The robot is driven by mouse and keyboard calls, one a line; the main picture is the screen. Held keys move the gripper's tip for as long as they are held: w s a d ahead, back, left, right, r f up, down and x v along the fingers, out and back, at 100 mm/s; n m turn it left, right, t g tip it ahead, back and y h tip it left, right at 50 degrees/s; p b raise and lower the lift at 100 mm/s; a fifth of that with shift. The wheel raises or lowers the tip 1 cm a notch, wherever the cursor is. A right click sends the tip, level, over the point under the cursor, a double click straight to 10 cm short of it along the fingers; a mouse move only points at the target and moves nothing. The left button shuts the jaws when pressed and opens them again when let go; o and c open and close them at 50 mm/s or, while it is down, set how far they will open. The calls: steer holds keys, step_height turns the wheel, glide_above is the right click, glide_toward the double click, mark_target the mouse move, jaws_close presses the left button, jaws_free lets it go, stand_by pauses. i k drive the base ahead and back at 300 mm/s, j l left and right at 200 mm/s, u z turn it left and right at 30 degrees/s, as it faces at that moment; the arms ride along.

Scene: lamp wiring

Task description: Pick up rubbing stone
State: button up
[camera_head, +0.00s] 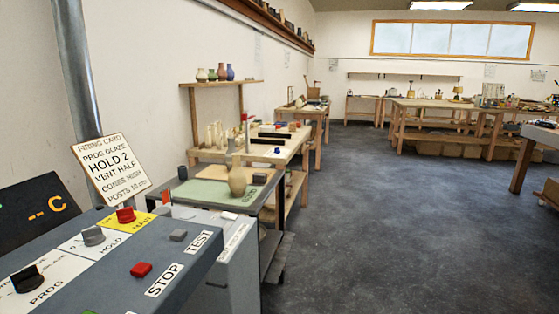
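I cannot tell for certain which thing is the rubbing stone. A small dark grey block (259,178) lies near the right edge of the closest worktable, to the right of a tan vase (237,178). My gripper is not in view.
A grey control panel (190,262) with knobs and buttons fills the front left. A sign card (110,166) and a metal pipe (78,70) rise behind it. A wooden shelf table (285,150) stands beyond the worktable. The dark floor (380,220) to the right is clear.

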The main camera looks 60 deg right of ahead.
mark_target(257, 177)
steer(key=z, duration=1.1)
